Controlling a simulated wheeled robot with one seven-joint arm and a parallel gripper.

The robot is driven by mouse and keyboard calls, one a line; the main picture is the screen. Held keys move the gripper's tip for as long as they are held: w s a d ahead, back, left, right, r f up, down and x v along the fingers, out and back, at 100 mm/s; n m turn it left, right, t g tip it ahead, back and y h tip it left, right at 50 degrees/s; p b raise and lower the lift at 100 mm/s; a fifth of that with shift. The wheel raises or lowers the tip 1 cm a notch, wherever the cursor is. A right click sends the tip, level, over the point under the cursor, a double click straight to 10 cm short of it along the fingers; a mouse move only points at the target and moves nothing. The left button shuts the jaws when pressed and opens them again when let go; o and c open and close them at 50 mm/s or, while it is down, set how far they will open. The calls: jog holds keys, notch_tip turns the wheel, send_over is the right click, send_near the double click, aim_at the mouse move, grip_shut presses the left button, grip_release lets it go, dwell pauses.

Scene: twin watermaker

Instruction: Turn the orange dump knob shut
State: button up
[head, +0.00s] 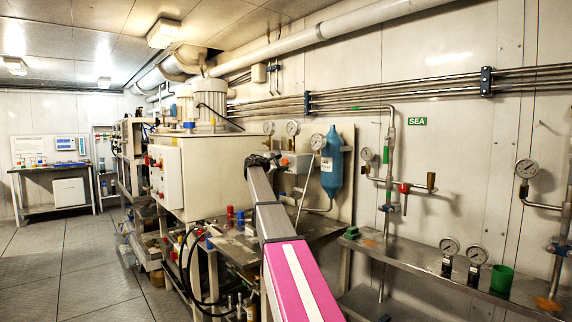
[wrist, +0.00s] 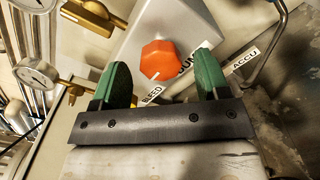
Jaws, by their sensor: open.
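The orange dump knob (wrist: 160,59) is faceted and sits on the face of a grey box (wrist: 190,22) in the wrist view. A short white mark shows on its lower edge. A label partly hidden beside it reads like "DUMP". My gripper (wrist: 161,80) is open, with one green finger pad on each side of the knob in the picture. The knob appears beyond the fingertips, with no contact visible. In the head view my gripper (head: 264,160) is at the far end of my arm, in front of a small grey box (head: 299,162); the knob is mostly hidden there.
Gauges with brass fittings (wrist: 36,73) stand left of the box in the wrist view. A bent metal pipe (wrist: 272,50) runs on the right, near the "ACCU" label. In the head view, a blue cylinder (head: 331,165) hangs right of the box and a large cabinet (head: 205,170) stands left.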

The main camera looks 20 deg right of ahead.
aim_at(283, 162)
jog(key=x, duration=0.3)
jog(key=shift+w+d, duration=0.1)
jog(key=c, duration=0.9)
jog(key=shift+c, duration=0.2)
